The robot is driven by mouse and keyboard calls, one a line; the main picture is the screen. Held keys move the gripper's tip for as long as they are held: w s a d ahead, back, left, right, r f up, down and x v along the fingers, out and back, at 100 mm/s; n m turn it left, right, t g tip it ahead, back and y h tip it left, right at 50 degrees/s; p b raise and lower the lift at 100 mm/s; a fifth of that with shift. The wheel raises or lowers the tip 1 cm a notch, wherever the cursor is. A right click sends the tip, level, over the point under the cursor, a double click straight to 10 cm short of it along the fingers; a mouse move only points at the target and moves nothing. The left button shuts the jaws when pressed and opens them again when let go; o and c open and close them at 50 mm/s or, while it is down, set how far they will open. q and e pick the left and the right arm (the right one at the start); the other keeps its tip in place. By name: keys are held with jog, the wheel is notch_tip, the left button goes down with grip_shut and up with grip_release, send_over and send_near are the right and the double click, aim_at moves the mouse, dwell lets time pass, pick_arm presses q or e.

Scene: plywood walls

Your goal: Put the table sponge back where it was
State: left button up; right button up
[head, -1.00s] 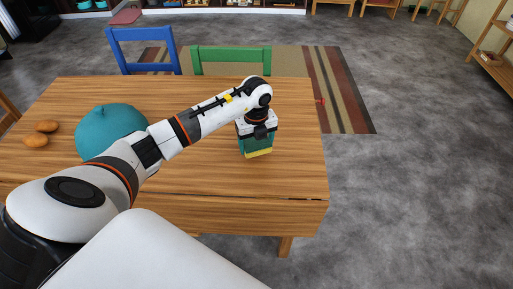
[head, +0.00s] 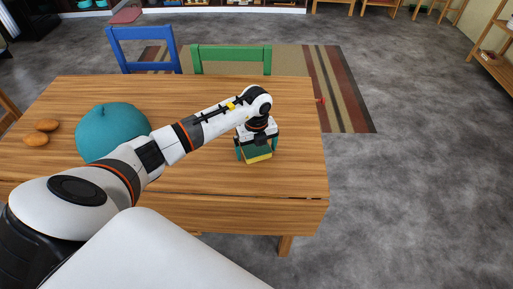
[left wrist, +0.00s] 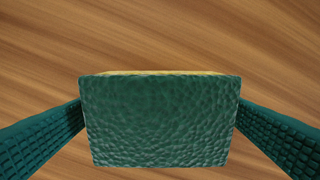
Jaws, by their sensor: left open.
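The table sponge (head: 257,155) has a green top and a yellow lower layer. It is on the wooden table (head: 210,175), right of the teal round object. My left gripper (head: 257,152) is open above it, with one finger on each side. My right gripper is not in view.
A teal round object (head: 112,132) stands on the table's left, under my arm. A blue chair (head: 143,50) and a green chair (head: 231,58) stand behind the table. The tabletop right of the sponge is clear.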

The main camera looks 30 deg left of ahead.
pick_arm(q)
notch_tip(320, 180, up, 12)
jog(key=b, duration=0.1)
jog(key=shift+r, duration=0.15)
dwell(0.6)
